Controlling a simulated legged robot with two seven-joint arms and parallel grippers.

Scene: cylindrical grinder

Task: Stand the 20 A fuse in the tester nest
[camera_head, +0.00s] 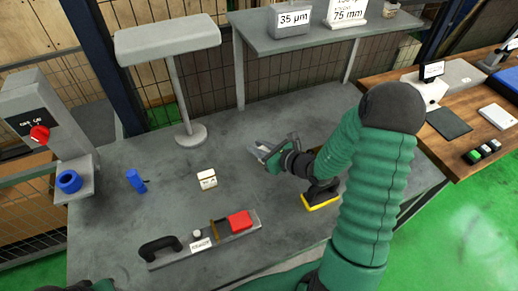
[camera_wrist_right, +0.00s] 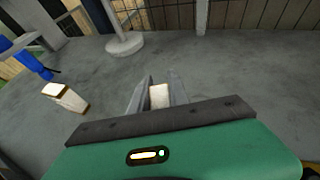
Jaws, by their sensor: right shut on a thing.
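My right gripper (camera_head: 262,150) is above the middle of the grey bench, its fingers pointing left. In the right wrist view it is shut on a small white block (camera_wrist_right: 159,96), whose markings I cannot read; it may be the 20 A fuse. A blue ring-shaped holder (camera_head: 69,181), possibly the tester nest, sits on the ledge of a grey stand (camera_head: 35,110) with a red knob at the far left. My left gripper is out of view.
A lamp (camera_head: 190,133) stands behind. A handled bar with a red block (camera_head: 240,221) lies in front. A yellow-based object (camera_head: 320,200) stands right.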

